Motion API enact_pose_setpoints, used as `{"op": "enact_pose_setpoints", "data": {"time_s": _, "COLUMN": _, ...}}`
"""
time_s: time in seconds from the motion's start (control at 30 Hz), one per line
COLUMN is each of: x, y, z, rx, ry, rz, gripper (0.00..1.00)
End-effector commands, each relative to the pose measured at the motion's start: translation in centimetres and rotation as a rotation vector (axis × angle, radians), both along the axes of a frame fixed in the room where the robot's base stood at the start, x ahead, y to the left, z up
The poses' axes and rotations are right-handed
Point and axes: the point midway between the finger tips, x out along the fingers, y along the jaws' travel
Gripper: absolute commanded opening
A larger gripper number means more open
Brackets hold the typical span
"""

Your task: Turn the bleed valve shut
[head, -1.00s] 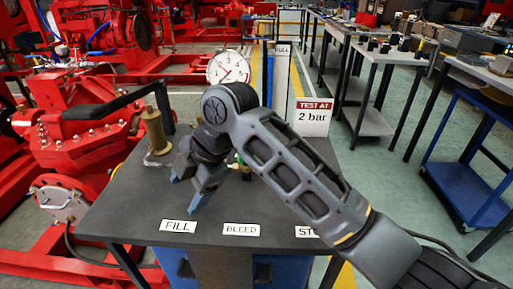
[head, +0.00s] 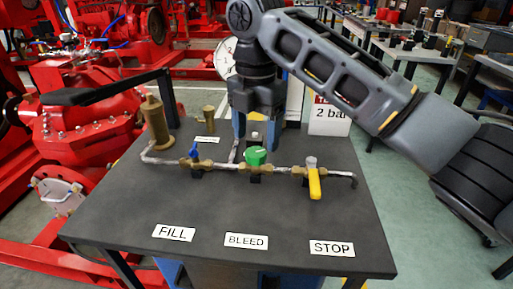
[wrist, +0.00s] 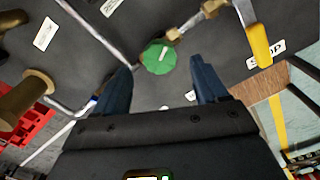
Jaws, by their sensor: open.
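The bleed valve has a round green knob (head: 255,157) with a white mark, on the middle of the brass and silver pipe line behind the BLEED label (head: 246,241). In the wrist view the green knob (wrist: 158,57) lies near the gap between my fingertips, a little beyond them. My gripper (head: 256,138) is open and empty, with its blue fingers pointing down, just behind the knob in the head view. Its two fingers (wrist: 159,70) stand apart on either side of the knob's line. I cannot tell whether they touch it.
A small blue-handled valve (head: 194,152) is left of the knob, and a yellow lever valve (head: 315,182) is right of it. A brass cylinder (head: 156,124) stands at the table's left. The gauge (head: 224,60) is partly hidden behind my arm.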

Motion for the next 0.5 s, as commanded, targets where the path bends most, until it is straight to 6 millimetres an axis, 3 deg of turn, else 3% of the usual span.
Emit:
{"op": "enact_pose_setpoints", "data": {"time_s": 0.2, "x": 0.0, "y": 0.0, "z": -3.3, "rx": 0.0, "ry": 0.001, "rz": 0.0, "gripper": 0.72}}
{"op": "enact_pose_setpoints", "data": {"time_s": 0.5, "x": 0.0, "y": 0.0, "z": -3.9, "rx": 0.001, "ry": -0.001, "rz": 0.0, "gripper": 0.72}}
